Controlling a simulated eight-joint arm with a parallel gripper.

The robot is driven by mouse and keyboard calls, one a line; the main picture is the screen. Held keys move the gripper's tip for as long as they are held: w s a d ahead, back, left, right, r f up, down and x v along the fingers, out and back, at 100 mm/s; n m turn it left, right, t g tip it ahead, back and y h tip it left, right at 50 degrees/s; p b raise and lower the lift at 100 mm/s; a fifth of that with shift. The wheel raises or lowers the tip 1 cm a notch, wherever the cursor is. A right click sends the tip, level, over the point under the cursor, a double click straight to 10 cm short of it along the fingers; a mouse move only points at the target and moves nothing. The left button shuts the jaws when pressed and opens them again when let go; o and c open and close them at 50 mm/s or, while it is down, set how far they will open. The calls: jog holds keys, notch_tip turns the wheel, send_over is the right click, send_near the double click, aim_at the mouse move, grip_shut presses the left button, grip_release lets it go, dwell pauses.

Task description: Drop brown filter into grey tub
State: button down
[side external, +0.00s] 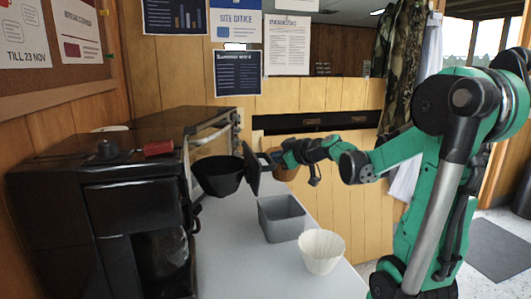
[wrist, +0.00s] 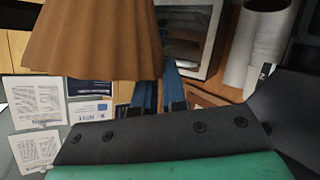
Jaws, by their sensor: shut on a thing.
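The brown filter (wrist: 98,42) is a fluted paper cup, large at the upper left of the wrist view. My gripper (wrist: 158,82) is shut on it; its blue fingers meet the filter's edge. In the side view the brown filter (side external: 287,173) is partly hidden by my gripper (side external: 272,160). It is held up in the air and appears above and behind the grey tub (side external: 284,228). The tub is an open square container on the light worktop. The tub does not show clearly in the wrist view.
A white fluted filter (side external: 321,252) stands in front of the tub. A black coffee maker (side external: 130,205) and a toaster oven (side external: 205,140) stand on the left. A black filter basket (side external: 219,177) is close left of my gripper.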

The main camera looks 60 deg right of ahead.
aim_at(276, 176)
jog(key=shift+f, duration=2.55)
jog(key=c, duration=0.9)
grip_release()
jog(key=shift+o, duration=0.2)
jog(key=v, duration=0.5)
jog(key=shift+s+a+r, duration=0.15)
jog(key=shift+s, duration=0.1)
